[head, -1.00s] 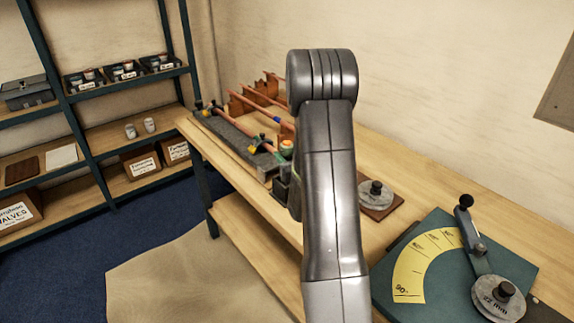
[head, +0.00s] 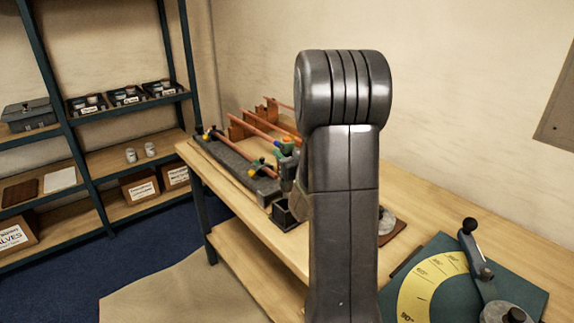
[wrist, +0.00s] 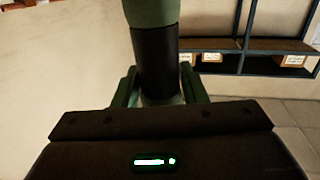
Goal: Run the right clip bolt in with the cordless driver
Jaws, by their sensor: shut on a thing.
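In the wrist view my gripper (wrist: 160,88) is shut on the cordless driver (wrist: 154,50), a green and black upright cylinder between the green fingers. In the head view my arm hides most of my gripper; a green and grey part of the driver or gripper (head: 288,160) shows just left of the arm, above the bench. The grey fixture block (head: 235,165) carries a copper pipe with small coloured clips. The right clip (head: 258,165) is just left of that green and grey part. Its bolt is too small to make out.
A small black open-topped box (head: 286,213) stands at the bench's front edge. Copper pipes on brown supports (head: 236,127) lie behind the block. A teal bending plate (head: 455,265) with a yellow scale is at the right. Shelves (head: 95,110) stand at the left.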

